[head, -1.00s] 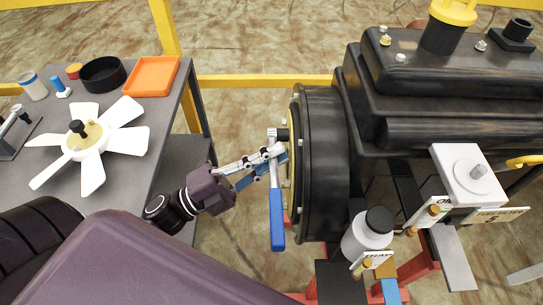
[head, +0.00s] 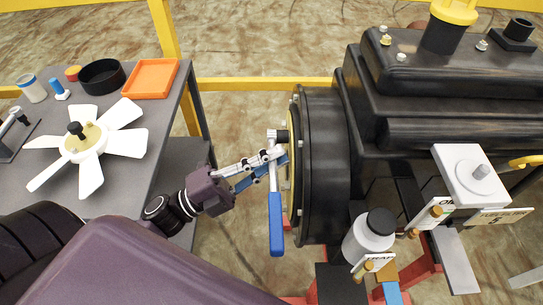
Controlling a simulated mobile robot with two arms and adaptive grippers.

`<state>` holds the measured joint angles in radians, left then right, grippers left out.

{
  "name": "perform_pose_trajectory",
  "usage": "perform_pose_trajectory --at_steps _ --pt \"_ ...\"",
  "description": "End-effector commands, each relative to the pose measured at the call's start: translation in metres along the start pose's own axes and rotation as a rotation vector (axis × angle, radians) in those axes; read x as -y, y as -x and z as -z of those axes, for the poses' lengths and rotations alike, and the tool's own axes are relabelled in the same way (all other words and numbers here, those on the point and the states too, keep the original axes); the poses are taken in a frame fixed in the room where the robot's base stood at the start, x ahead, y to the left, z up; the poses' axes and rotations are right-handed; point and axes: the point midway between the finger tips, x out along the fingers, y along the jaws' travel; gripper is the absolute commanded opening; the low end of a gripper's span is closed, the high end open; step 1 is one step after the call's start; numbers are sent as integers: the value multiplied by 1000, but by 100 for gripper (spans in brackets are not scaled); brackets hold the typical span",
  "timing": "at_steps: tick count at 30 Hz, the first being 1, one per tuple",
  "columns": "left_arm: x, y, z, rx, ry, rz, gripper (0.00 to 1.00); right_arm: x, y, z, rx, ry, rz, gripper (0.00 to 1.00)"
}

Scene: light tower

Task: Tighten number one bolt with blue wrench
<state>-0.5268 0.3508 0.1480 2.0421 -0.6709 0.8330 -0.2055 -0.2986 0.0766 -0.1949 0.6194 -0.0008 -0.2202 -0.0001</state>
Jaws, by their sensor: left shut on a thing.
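The blue wrench (head: 276,222) hangs nearly upright at the left face of the black engine, handle down, with its silver head (head: 272,135) at the top. My left gripper (head: 276,157) reaches in from the left and is shut on the wrench just below the head. The head is next to a bolt (head: 282,134) on the yellowish face of the round black housing (head: 318,165). I cannot tell which number this bolt has or whether the head is seated on it. My right gripper is not in view.
A grey table (head: 150,165) at the left holds a white fan (head: 85,145), an orange tray (head: 150,77), a black bowl (head: 102,75) and small containers. A yellow rail (head: 260,83) runs behind. A white jar (head: 365,240) stands low beside the engine.

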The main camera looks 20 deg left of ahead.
Motion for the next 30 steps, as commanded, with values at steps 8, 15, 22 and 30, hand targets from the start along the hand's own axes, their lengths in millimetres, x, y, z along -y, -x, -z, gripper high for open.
perform_pose_trajectory --at_steps 8,15,22,30 --pt "4 2 2 -8 22 -1 0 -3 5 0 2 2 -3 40" --pt "9 15 -4 -4 22 -3 0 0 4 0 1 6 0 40" --pt "15 27 -8 -3 21 -3 0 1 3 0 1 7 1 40" --pt "20 41 -12 -1 22 -3 0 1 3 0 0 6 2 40"
